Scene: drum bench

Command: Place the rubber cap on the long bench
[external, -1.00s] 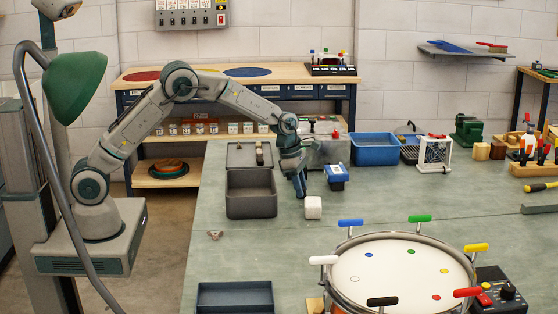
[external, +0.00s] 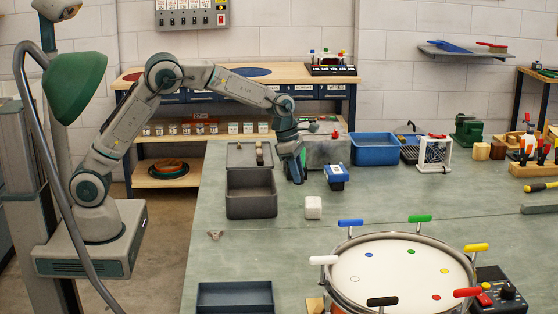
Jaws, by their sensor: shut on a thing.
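My gripper (external: 298,180) is low over the green-topped long bench (external: 330,240), just right of the open dark grey box (external: 251,205) and behind the small white block (external: 313,207). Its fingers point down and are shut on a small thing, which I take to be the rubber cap. The cap is too small and dark against the fingers to make out clearly. I cannot tell whether it touches the bench top. I see no rubber cap lying elsewhere.
A blue-topped device (external: 336,173) stands right of my gripper, and a grey metal box (external: 326,150) behind it. A blue bin (external: 375,149) is farther right. The drum (external: 400,270) with coloured handles fills the front. Bench top between the grey box and the drum is mostly clear.

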